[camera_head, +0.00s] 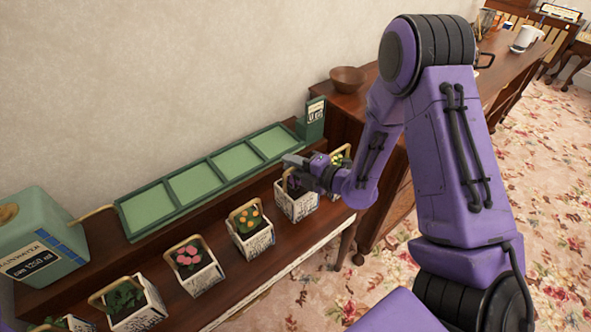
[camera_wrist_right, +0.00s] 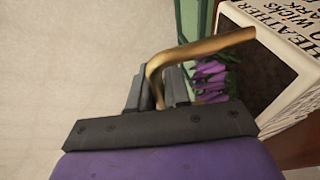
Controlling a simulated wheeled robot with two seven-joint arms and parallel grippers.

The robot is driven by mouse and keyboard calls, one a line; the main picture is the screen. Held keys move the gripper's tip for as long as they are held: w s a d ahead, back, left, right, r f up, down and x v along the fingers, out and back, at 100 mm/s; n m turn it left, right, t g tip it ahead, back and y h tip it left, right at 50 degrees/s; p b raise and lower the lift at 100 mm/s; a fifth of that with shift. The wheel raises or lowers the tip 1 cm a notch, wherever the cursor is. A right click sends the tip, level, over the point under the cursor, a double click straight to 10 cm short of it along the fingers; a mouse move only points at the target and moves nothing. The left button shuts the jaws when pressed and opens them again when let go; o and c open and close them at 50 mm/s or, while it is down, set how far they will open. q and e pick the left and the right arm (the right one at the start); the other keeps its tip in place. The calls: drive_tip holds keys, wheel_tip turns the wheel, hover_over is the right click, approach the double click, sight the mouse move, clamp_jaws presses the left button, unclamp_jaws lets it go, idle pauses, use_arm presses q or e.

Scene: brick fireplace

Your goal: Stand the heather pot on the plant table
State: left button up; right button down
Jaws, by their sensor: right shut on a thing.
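The heather pot (camera_head: 297,206) is a white box-shaped planter with dark lettering, near the right end of a row of similar pots. Its white wall reading "HEATHER" (camera_wrist_right: 292,22), purple flowers (camera_wrist_right: 210,78) and tan handle (camera_wrist_right: 208,46) show in the right wrist view. My right gripper (camera_head: 296,163) is shut on this handle, above the pot; its fingers (camera_wrist_right: 160,88) show in the wrist view. I cannot tell whether the pot's base touches the dark wooden table (camera_head: 284,236) under the row. My left gripper is not in view.
Pots with orange flowers (camera_head: 252,240), pink flowers (camera_head: 198,275) and green leaves (camera_head: 140,312) stand to the left; a yellow-flowered one is partly behind my gripper. A green four-panel tray (camera_head: 195,184), a green watering box (camera_head: 45,240) and a wooden bowl (camera_head: 348,79) are behind.

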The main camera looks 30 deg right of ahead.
sight(293, 180)
drive_tip(key=shift+w+d+f, duration=0.1)
drive_tip(key=shift+w+f, duration=0.15)
wheel_tip(293, 180, down, 2)
drive_tip(key=shift+f+p, duration=0.1)
drive_tip(key=shift+p, duration=0.35)
drive_tip(key=shift+f, duration=0.45)
drive_tip(key=c, duration=1.1)
unclamp_jaws()
drive_tip(key=shift+f, duration=0.1)
